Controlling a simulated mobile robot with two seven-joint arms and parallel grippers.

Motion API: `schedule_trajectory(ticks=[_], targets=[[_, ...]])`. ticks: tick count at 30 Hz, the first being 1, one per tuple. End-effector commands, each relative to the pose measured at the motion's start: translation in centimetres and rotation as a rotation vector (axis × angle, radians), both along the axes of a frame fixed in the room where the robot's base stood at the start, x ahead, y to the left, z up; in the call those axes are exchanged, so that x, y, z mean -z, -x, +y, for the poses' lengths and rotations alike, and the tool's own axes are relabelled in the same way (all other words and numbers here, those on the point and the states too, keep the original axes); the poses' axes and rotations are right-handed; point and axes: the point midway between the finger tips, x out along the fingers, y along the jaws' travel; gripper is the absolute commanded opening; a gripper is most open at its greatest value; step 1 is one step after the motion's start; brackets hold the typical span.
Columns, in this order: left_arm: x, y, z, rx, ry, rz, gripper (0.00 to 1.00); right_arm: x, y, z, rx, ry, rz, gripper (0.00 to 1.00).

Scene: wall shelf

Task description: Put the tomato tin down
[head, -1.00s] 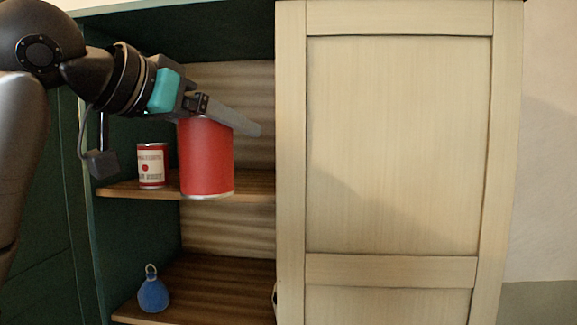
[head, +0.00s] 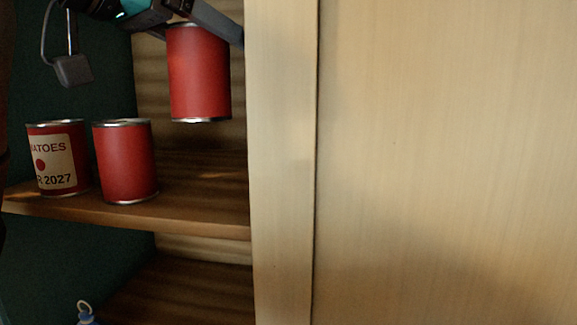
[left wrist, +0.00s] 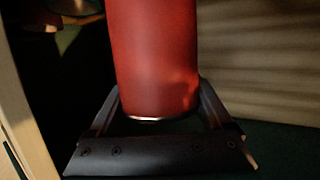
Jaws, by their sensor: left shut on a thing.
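A red tin (head: 200,75) with silver rims hangs upright in my left gripper (head: 218,24), at the top of the head view. No label shows on its visible side. Its bottom appears above the wooden shelf (head: 200,222), with a gap below. In the left wrist view the tin (left wrist: 155,60) stands between the two fingers of my left gripper (left wrist: 160,105). Its upper end is cut off there. My right gripper is not in view.
Two more red tins stand on the shelf at left: one with a cream label (head: 58,160) reading "ATOES" and "2027", one plain-sided (head: 126,162). Shelf space right of them is bare. A pale door panel (head: 282,170) borders the opening.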

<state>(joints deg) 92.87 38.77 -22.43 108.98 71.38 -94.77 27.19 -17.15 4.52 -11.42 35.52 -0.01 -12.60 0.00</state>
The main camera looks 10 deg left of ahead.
Motion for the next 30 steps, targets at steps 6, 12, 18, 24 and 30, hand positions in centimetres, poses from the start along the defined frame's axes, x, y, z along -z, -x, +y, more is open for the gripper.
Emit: schedule_trajectory(ticks=[6, 12, 18, 24, 30], targets=[[2.3, 0.0, 0.1, -0.002, 0.000, -0.001, 0.00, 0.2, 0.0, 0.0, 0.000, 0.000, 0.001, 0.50], [5.0, 0.0, 0.1, -0.002, 0.001, -0.003, 0.00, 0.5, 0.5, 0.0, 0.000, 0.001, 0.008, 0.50], [6.1, 0.0, 0.0, 0.000, 0.003, -0.003, 0.00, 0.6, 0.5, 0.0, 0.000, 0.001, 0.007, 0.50], [8.6, 0.0, 0.0, 0.000, 0.002, -0.001, 0.00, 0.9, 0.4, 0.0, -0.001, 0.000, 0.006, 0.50], [9.9, 0.1, 0.0, -0.001, 0.002, -0.004, 0.00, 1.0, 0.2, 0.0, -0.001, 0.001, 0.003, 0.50]])
